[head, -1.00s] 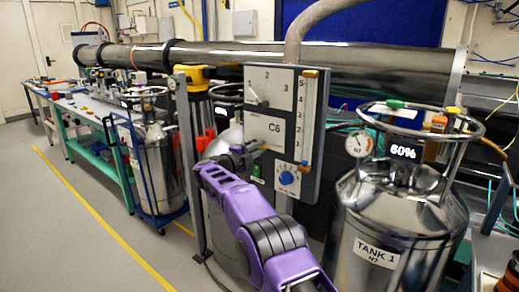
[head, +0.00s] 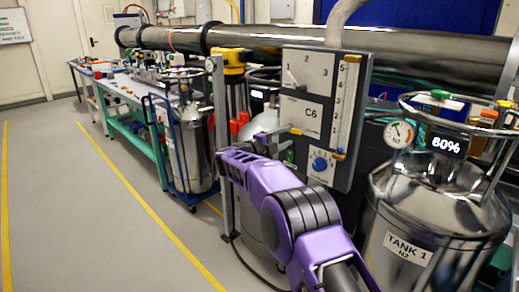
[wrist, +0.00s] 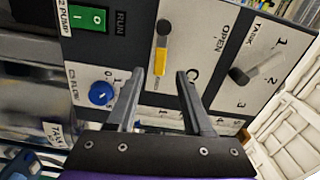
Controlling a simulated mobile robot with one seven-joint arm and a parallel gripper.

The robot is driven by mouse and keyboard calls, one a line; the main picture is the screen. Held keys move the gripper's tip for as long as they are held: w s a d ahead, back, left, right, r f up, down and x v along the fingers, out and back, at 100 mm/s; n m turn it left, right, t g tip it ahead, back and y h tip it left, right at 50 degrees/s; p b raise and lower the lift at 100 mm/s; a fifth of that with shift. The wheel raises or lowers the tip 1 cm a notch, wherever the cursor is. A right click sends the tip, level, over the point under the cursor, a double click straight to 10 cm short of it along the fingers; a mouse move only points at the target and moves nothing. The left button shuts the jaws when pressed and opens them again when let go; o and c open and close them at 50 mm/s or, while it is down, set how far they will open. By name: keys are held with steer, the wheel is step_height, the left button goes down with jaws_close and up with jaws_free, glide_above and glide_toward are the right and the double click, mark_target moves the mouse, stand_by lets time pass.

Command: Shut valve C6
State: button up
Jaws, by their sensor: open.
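Valve C6 sits on a grey panel (head: 303,118) marked C6 in the head view. In the wrist view its lever has a yellow handle (wrist: 160,62) and a dark pivot just above it in the picture. An OPEN label is to the right of the lever. My gripper (wrist: 160,80) is open, with one fingertip on each side of the yellow handle's end; I cannot tell whether they touch it. In the head view my gripper (head: 278,139) is at the panel's lower left, and the yellow handle (head: 297,131) shows just past it.
The panel also carries a tank selector knob (wrist: 252,68), a blue flow dial (wrist: 101,94) and a green pump switch (wrist: 88,18). A flow tube (head: 346,105) runs up its right edge. Tank 1 (head: 408,215) stands to the right. The floor (head: 90,200) at left is open.

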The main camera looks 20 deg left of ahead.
steer(key=v, duration=1.3)
